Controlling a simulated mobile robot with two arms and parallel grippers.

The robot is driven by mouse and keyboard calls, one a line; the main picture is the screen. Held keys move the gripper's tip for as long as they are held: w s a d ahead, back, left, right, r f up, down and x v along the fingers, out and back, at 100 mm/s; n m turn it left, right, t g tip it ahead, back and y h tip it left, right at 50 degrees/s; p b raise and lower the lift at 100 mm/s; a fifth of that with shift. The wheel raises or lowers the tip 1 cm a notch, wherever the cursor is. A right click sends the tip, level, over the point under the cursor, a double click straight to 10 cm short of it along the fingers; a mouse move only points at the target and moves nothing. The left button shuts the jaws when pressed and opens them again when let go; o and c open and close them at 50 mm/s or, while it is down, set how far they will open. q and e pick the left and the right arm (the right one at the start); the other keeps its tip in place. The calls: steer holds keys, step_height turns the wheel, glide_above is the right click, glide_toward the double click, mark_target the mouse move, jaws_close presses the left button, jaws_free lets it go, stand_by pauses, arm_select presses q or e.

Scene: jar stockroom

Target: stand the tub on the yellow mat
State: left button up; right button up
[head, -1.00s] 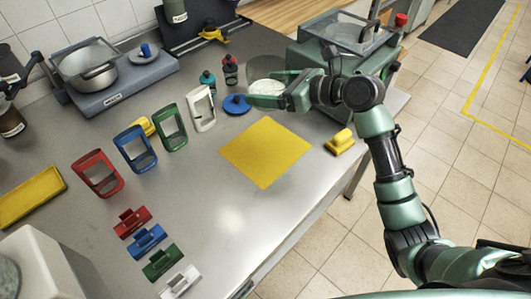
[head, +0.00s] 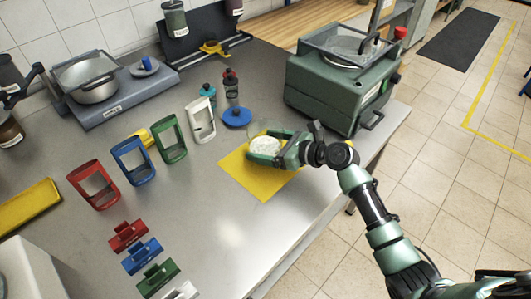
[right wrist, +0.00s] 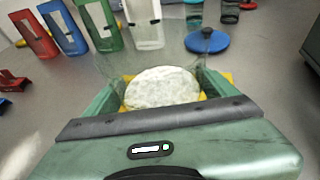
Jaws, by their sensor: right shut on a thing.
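The tub (head: 264,145) is clear with a white filling. It also shows between my fingers in the right wrist view (right wrist: 162,88). My right gripper (head: 268,149) is shut on it, over the back part of the yellow mat (head: 262,186). The tub looks upright. I cannot tell whether its base touches the mat or is slightly above it. In the right wrist view, yellow mat shows around the tub's lower edge. My left gripper is not in view.
A blue round lid (head: 236,118) lies just behind the mat, with two small bottles (head: 231,88) behind it. White (head: 201,122), green (head: 172,139), blue and red holders stand to the left. A green machine (head: 340,92) stands at the back right.

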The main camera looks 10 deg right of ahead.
steer(key=shift+f, duration=1.45)
steer(key=shift+f, duration=0.15)
steer(key=o, duration=1.3)
steer(key=shift+s+d+r, duration=0.1)
steer(key=shift+s+r, duration=0.05)
steer(key=shift+r, duration=0.05)
steer(key=v, duration=1.1)
steer(key=shift+s+d+r, duration=0.1)
steer(key=shift+s+d, duration=0.1)
steer(key=shift+s, duration=0.05)
